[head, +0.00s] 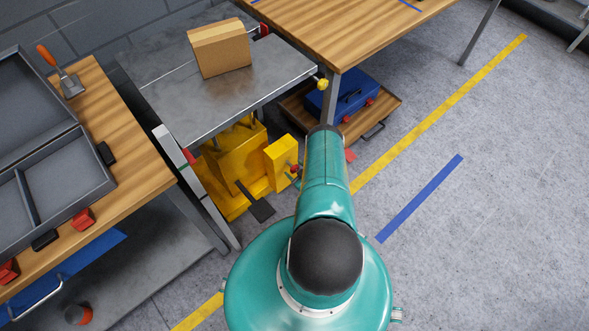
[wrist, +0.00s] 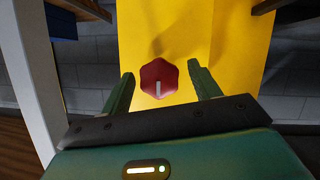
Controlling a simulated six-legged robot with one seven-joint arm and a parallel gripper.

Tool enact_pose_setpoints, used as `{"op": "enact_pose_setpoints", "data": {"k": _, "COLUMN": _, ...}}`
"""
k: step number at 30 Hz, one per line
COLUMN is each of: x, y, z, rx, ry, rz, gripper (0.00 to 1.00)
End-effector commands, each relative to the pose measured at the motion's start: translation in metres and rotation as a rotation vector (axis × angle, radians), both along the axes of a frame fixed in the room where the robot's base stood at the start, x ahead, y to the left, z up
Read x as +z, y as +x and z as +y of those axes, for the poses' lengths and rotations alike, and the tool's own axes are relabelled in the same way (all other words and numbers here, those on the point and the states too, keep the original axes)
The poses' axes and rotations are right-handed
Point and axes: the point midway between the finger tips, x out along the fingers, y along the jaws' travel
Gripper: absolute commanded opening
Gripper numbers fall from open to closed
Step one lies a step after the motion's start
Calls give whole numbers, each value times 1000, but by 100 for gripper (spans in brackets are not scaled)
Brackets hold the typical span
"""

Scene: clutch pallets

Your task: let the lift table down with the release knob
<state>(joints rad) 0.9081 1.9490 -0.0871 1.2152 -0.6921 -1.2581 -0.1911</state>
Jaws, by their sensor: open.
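The release knob (wrist: 158,78) is red and six-sided with a pale mark on its lower half. It sits on a yellow panel (wrist: 235,40) in the wrist view. My gripper (wrist: 160,69) is open, with one green finger on each side of the knob and a gap on both sides. I cannot tell how far the fingertips reach past its face. In the head view the lift table (head: 170,95) has a grey metal top with a cardboard box (head: 220,50) on it, raised above a yellow base (head: 233,155). My arm hides the gripper there.
A wooden bench (head: 133,150) with a grey divided tray (head: 65,185) stands left. Another wooden table (head: 345,25) stands behind, with a blue toolbox (head: 345,95) on a low wooden platform below. A black pedal (head: 256,205) sticks out near the base. The floor at right is clear.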

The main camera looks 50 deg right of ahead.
Motion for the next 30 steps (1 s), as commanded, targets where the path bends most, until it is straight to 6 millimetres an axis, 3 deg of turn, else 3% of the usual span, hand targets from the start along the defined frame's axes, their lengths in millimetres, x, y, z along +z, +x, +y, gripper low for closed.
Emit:
{"op": "enact_pose_setpoints", "data": {"k": 11, "x": -2, "y": 8, "z": -2, "rx": 0, "ry": 1, "rz": 0, "gripper": 60}}
{"op": "enact_pose_setpoints", "data": {"k": 15, "x": -2, "y": 8, "z": -2, "rx": -1, "ry": 0, "rz": 0, "gripper": 33}}
{"op": "enact_pose_setpoints", "data": {"k": 18, "x": -2, "y": 8, "z": -2, "rx": -1, "ry": 0, "rz": 0, "gripper": 17}}
{"op": "enact_pose_setpoints", "data": {"k": 30, "x": -2, "y": 8, "z": -1, "rx": 0, "ry": -70, "rz": 8, "gripper": 17}}
